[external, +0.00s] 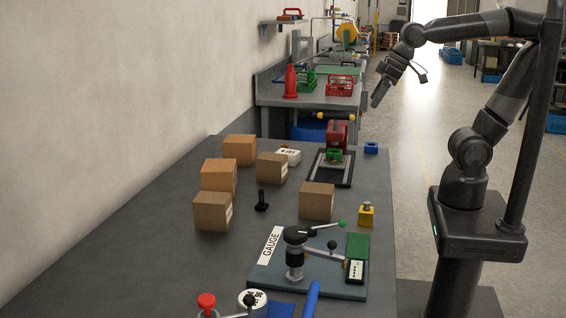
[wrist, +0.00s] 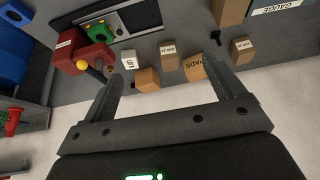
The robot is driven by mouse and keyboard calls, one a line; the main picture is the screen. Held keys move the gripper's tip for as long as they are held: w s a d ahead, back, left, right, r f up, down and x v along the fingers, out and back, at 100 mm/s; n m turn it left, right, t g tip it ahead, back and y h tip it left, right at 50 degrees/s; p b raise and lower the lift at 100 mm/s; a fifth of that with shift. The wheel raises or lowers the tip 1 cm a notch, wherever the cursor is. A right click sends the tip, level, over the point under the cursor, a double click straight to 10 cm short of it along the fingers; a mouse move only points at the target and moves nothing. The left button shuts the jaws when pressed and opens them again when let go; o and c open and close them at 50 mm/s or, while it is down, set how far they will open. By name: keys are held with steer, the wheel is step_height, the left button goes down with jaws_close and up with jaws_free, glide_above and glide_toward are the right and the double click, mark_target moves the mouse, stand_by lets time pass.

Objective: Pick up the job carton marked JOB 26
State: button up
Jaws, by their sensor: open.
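Several brown cartons stand on the grey bench. In the external view they are a back carton (external: 239,150), a left carton (external: 218,175), a front-left carton (external: 212,211), a middle carton (external: 271,168) and a right carton (external: 316,201). In the wrist view, white labels show on one carton (wrist: 169,57) and another carton (wrist: 242,51), too small to read surely. I cannot tell which is JOB 26. My gripper (external: 379,93) is open and empty, high above and apart from the cartons; its spread fingers also show in the wrist view (wrist: 166,72).
A gauge fixture (external: 275,272) with levers fills the bench front. A red and green press (external: 337,135), a black upright part (external: 262,200) and a yellow block (external: 366,215) stand near the cartons. A wall runs along the left. The floor at right is open.

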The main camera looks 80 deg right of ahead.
steer(key=w+a+r, duration=0.2)
steer(key=w+a, duration=0.3)
steer(key=w, duration=0.7)
steer(key=n, duration=0.1)
glide_toward(215, 198)
steer(key=shift+w+d+f+g, duration=0.3)
steer(key=shift+w+f+g, duration=0.1)
steer(key=shift+w, duration=0.1)
steer(key=shift+w+a+f, duration=0.2)
steer(key=shift+a+f, duration=0.05)
steer(key=shift+f, duration=0.3)
steer(key=x, duration=1)
steer(key=shift+w, duration=0.1)
steer(key=shift+c, duration=0.4)
